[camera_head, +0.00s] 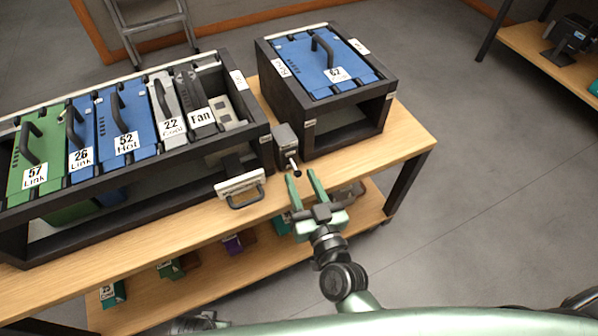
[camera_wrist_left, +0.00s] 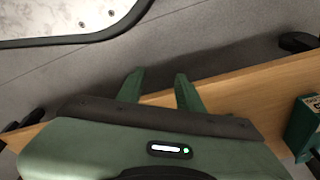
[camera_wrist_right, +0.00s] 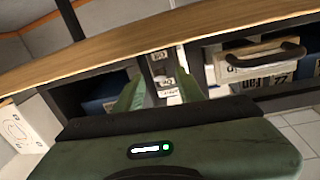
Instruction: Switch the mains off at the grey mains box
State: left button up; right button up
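The grey mains box (camera_head: 285,139) stands on the bench's front part, between the long rack and the small single rack. A short dark-tipped lever (camera_head: 293,165) sticks out of it toward me. My right gripper (camera_head: 304,184) is open, its green fingers just in front of the lever, apart from it in the head view. In the right wrist view the fingers (camera_wrist_right: 160,93) point at a narrow grey part with small white labels, apparently the mains box; the lever is hard to make out there. My left gripper (camera_wrist_left: 159,88) is open and empty, outside the head view.
The long rack (camera_head: 200,151) holds numbered green, blue and grey modules and a Fan module. The small rack (camera_head: 347,108) holds blue module 67. A white-fronted handled drawer (camera_head: 240,187) juts out left of my right gripper. A lower shelf (camera_head: 150,303) carries small boxes.

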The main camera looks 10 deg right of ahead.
aim_at(291, 158)
pick_arm(q)
jog(key=shift+w+r, duration=0.2)
jog(key=shift+r, duration=0.1)
pick_arm(e)
jog(key=shift+x, duration=1.25)
grip_shut()
jog(key=shift+f, duration=0.1)
jog(key=t+b, duration=0.1)
jog(key=b, duration=0.2)
jog(key=shift+w+f+b, duration=0.1)
jog(key=shift+f+b, duration=0.2)
jog(key=shift+b, duration=0.05)
jog(key=t+b, duration=0.1)
jog(key=b, duration=0.2)
jog(key=shift+f+t+y+b, duration=0.2)
jog(key=shift+t+y+b, duration=0.1)
jog(key=shift+t, duration=0.1)
jog(key=shift+r, duration=0.1)
pick_arm(q)
notch_tip(291, 158, up, 20)
jog(key=w+t, duration=0.1)
jog(key=w, duration=0.1)
